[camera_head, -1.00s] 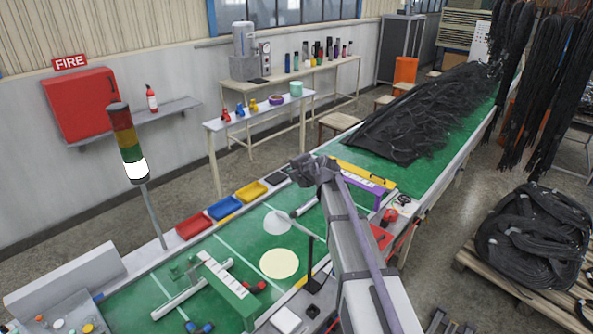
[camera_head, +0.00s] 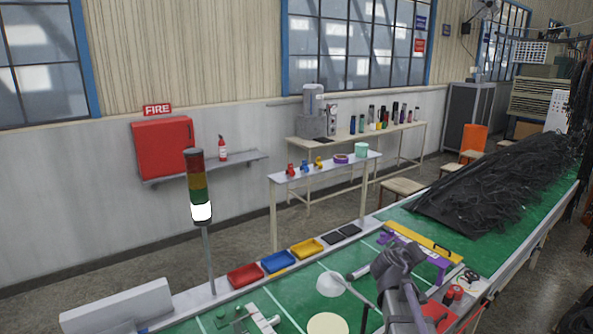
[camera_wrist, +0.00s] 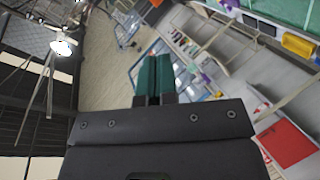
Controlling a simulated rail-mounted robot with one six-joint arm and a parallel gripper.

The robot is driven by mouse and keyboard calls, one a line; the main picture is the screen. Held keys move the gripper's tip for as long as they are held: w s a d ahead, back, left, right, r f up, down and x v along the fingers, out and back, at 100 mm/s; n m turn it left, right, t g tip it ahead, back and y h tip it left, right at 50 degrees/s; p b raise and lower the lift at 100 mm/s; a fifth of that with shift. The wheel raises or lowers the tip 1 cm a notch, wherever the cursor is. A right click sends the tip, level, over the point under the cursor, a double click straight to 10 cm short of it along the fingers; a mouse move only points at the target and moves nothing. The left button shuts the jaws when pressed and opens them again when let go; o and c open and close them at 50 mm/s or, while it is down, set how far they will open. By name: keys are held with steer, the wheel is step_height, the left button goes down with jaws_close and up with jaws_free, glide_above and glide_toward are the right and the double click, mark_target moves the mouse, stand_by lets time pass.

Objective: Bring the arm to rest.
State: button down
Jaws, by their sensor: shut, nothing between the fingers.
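My gripper (camera_wrist: 153,80) shows in the wrist view as two dark green fingers lying side by side, shut with nothing between them. In the head view my arm's dark grey end (camera_head: 398,258) is at the lower right, in front of the green-topped work table (camera_head: 290,300). It appears raised, with no hose on it. The finger tips cannot be made out clearly there. The wrist view is strongly tilted, with the room running off past the fingers.
Red (camera_head: 244,275), blue and yellow trays line the table's far edge. A signal tower (camera_head: 199,190) stands at left. Black hoses (camera_head: 500,190) cover the table's far end. A purple stand (camera_head: 428,262) is right of my arm.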

steer(key=s+a+f+m+g+y+b, duration=0.1)
steer(key=s+a+f+g+y+b, duration=0.3)
steer(key=s+a+f+b, duration=0.3)
steer(key=s+a+f+m+g+y+b, duration=0.1)
steer(key=s+a+f+g+y+b, duration=0.4)
steer(key=s+a+f, duration=0.5)
steer(key=s+f+b, duration=0.1)
steer(key=s+f, duration=0.2)
steer(key=f, duration=0.2)
steer(key=s+f+y+b, duration=0.1)
steer(key=s+f, duration=0.2)
steer(key=f, duration=0.2)
steer(key=shift+f, duration=0.35)
